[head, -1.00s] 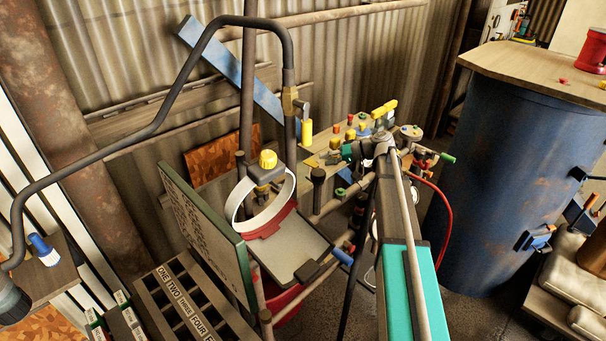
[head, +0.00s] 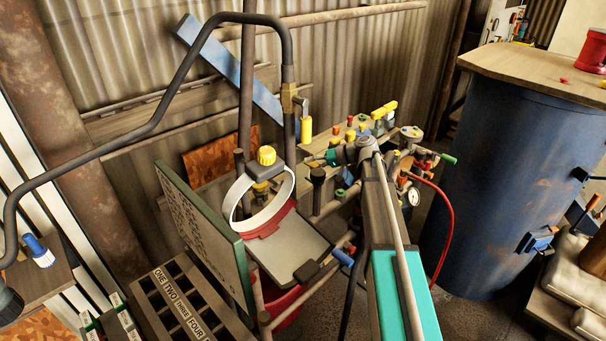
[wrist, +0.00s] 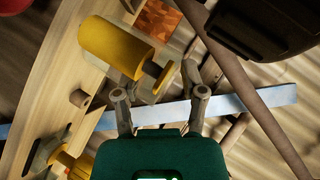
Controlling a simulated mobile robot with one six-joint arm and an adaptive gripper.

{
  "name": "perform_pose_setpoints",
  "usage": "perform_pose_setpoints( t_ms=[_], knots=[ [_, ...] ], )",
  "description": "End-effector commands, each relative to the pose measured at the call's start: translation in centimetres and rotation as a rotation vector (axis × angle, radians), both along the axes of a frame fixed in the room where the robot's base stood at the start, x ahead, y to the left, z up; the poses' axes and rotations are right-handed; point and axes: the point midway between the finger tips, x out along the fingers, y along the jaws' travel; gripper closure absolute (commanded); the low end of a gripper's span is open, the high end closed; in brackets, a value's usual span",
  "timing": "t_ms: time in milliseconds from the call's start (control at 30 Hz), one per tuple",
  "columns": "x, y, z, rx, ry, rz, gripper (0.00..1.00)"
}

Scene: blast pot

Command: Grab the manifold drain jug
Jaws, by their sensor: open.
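I cannot tell for sure which thing is the manifold drain jug. A red rounded vessel (head: 284,304) sits low beneath the grey tray, mostly hidden by it. My gripper (head: 313,162) is at the bench with the valves, above and to the right of that vessel.
A grey tray (head: 290,250) with a white ring (head: 237,208) and a green board (head: 195,220) stand left of my arm. A slotted rack (head: 165,295) is at lower left. A blue drum (head: 490,190) stands right. A red hose (head: 444,220) hangs beside my arm.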

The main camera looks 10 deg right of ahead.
Motion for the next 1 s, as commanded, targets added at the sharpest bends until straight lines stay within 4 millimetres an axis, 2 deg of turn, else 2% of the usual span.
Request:
perform_pose_setpoints(
  t_ms=[133, 667, 933, 1000],
  knots=[
    [0.2, 0.62, -0.29, 0.0, 0.0, 0.0, 0.46],
    [0.2, 0.69, -0.24, 0.0, -0.001, 0.002, 0.46],
    [0.19, 0.68, -0.23, 0.0, -0.001, 0.002, 0.96],
    [0.2, 0.67, -0.24, -0.001, 0.0, 0.001, 1.0]
  ],
)
